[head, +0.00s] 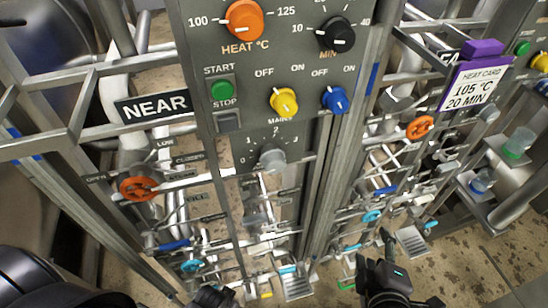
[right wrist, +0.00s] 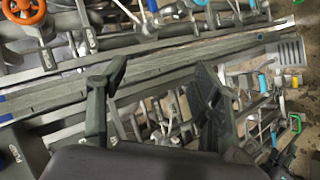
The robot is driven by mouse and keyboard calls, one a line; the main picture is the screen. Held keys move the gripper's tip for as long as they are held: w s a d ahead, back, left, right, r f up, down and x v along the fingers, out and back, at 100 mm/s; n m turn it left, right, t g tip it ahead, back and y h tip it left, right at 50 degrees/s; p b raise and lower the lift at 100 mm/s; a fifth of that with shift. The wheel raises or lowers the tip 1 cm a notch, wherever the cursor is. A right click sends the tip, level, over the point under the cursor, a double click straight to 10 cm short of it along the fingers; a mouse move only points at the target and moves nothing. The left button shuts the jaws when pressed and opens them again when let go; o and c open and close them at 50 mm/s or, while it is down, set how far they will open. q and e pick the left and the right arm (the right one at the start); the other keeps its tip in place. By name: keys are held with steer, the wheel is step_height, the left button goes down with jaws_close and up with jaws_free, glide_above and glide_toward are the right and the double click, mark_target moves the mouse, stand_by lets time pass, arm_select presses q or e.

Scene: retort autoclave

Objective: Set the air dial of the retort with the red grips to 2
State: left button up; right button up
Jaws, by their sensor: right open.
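A grey dial (head: 272,158) with a numbered scale is on the grey panel (head: 225,170) of the retort marked NEAR, in the head view. The 2 is at the top of its scale; I cannot read where its pointer stands. No red grips are clear, so I cannot tell which retort has them. My right gripper (head: 376,256) is low at the right of the near frame, well below and apart from the dial. In the right wrist view its fingers (right wrist: 160,75) are spread with nothing between them. A dark part of my left gripper (head: 213,297) shows at the bottom edge.
The panel also carries an orange heat knob (head: 243,20), a black minute knob (head: 337,35), and yellow (head: 284,102) and blue (head: 335,99) switches. Orange handwheels (head: 138,189), pipes and levers crowd below. A second retort with a heat card (head: 472,85) stands right. Some floor is clear.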

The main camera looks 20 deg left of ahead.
steer(key=s+a+r+n+t+y, duration=0.1)
steer(key=a+r+n+t+y, duration=0.25)
steer(key=a+r+n, duration=0.4)
steer(key=n+y, duration=0.6)
steer(key=n, duration=0.4)
glide_toward(276, 169)
steer(key=shift+h, duration=0.25)
steer(key=x, duration=1.1)
steer(key=shift+w+a+p, duration=0.1)
steer(key=shift+a+p, duration=0.15)
steer(key=shift+p, duration=0.1)
arm_select(q)
steer(key=s+a+f+g, duration=0.1)
steer(key=s+a+f, duration=0.2)
steer(key=s+f, duration=1.1)
steer(key=shift+s+f, duration=0.3)
steer(key=shift+s, duration=0.95)
arm_select(e)
steer(key=shift+r, duration=0.1)
steer(key=shift+c, duration=0.4)
steer(key=c, duration=1.1)
